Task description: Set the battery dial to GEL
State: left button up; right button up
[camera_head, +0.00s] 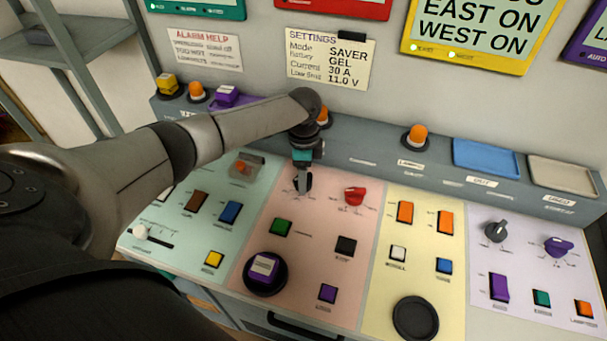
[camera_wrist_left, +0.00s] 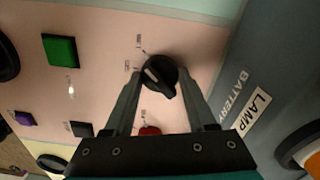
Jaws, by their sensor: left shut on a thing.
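The black dial (camera_wrist_left: 160,76) sits on the pink panel, with small labels around it too blurred to read. A pale pointer mark on it points to the upper left in the left wrist view. In the head view the dial (camera_head: 309,181) is partly hidden by my left gripper (camera_head: 302,188). My left gripper's two fingers (camera_wrist_left: 160,92) are on either side of the dial, shut on it. My right gripper is not in view.
A red knob (camera_head: 355,196) is just right of the dial. A green button (camera_head: 281,227), a black button (camera_head: 345,246) and a round black holder (camera_head: 265,279) with a purple block are nearer. An orange lamp (camera_head: 417,135) and a blue tray (camera_head: 487,158) are on the ledge behind.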

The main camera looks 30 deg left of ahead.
pick_arm(q)
jog(key=n+p, duration=0.3)
jog(key=shift+r+n, duration=0.2)
jog(key=shift+n, duration=0.1)
jog(key=n+p, duration=0.2)
jog(key=n, duration=0.1)
jog(key=shift+f, duration=0.1)
jog(key=shift+n+p, duration=0.7)
jog(key=shift+n, duration=0.1)
jog(key=shift+w, duration=0.1)
jog(key=o, duration=1.4)
jog(key=shift+c, duration=0.2)
